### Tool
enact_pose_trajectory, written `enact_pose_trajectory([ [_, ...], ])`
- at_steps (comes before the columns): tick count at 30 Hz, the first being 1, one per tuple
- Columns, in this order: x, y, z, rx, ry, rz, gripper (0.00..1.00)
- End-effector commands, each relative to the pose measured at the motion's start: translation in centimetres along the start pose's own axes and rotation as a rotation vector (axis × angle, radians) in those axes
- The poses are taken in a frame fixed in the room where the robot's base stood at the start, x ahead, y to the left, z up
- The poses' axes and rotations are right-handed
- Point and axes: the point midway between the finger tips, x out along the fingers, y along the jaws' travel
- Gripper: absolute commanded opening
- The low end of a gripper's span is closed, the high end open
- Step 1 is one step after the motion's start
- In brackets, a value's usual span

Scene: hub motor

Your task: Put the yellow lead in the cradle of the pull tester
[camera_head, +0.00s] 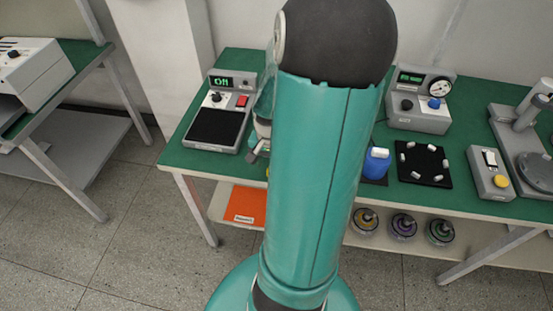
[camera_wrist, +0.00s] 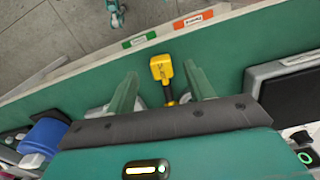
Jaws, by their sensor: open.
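A yellow piece (camera_wrist: 161,68), which I take for the yellow lead, lies on the green bench in the wrist view. It has a blocky head and a narrower dark-banded tail. My gripper (camera_wrist: 160,78) is open, with one finger on each side of the piece and visible gaps to both. In the head view my arm hides most of my gripper and the piece. A grey device with a round gauge and green display (camera_head: 423,98) stands at the back right; it may be the pull tester. No cradle is clearly visible.
A grey unit with a black pad (camera_head: 214,125) stands left of my arm. Right of it are a blue container (camera_head: 377,163), a black mat (camera_head: 424,164) with small white pieces, a button box (camera_head: 491,172) and a stand (camera_head: 518,125). Coloured hubs (camera_head: 403,225) sit on the lower shelf.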

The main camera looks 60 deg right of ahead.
Motion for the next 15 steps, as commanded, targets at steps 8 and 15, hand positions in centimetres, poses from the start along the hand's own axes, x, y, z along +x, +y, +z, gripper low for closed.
enact_pose_trajectory([
  [8,2.8,-0.2,-0.1,-0.001,0.0,-0.002,0.53],
  [15,2.8,-0.1,-0.1,-0.001,0.001,-0.001,0.47],
])
